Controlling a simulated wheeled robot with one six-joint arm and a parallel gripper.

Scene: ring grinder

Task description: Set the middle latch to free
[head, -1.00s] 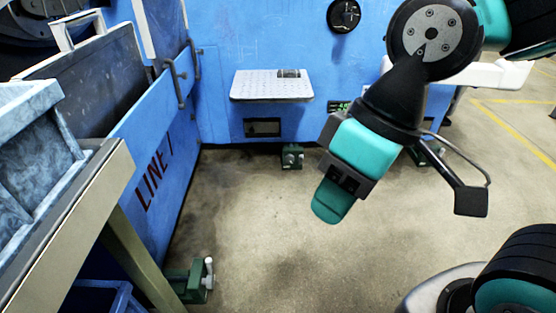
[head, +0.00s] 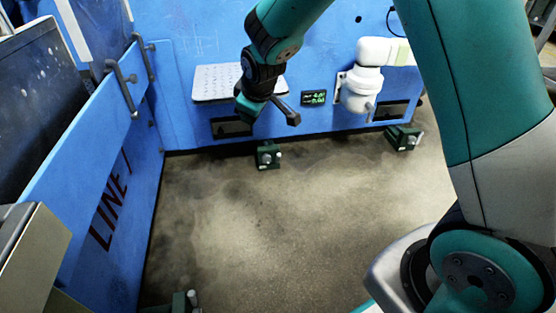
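Several dark green latch blocks with pale knobs sit on the floor along the foot of the blue machine. The middle latch (head: 268,155) is at the foot of the back wall, with its pale knob facing me. Another latch (head: 403,137) is at the right, and a third latch (head: 180,303) is at the bottom left, cut by the frame edge. My gripper (head: 245,112) is near the back wall, in front of the shelf, above and slightly left of the middle latch in the picture. It does not appear to touch it.
A white keypad-like shelf (head: 213,84) and a small green display (head: 314,97) are on the blue wall (head: 190,25). A white arm-like unit (head: 362,80) stands right. The blue side panel (head: 105,175) with handles bounds the left. The concrete floor (head: 270,235) is clear.

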